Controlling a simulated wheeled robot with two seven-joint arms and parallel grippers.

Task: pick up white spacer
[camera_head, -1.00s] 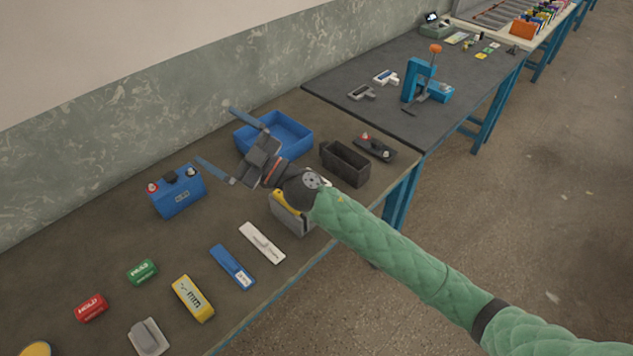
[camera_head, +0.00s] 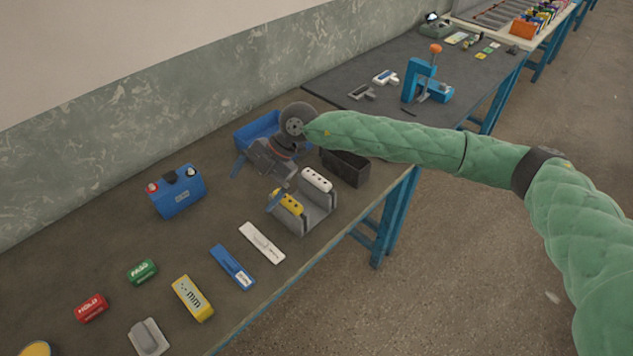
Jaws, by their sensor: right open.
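The white spacer (camera_head: 317,180), a short white bar with a row of dark holes, stands in the right part of a grey holder (camera_head: 318,212). A yellow bar (camera_head: 290,201) with similar holes stands in the holder's left part. My right gripper (camera_head: 258,181) is open and empty, with two blue fingers pointing down and to the left. It hangs up and left of the holder, apart from the white spacer. One finger overlaps the yellow bar in the picture; I cannot tell whether they touch. My left gripper is not in view.
A blue battery (camera_head: 177,191) stands to the left. My right arm partly hides a blue tray (camera_head: 256,131) and a black case (camera_head: 345,166). A white strip (camera_head: 262,243), a blue tool (camera_head: 232,267) and a yellow block (camera_head: 192,298) lie nearer the table's front edge.

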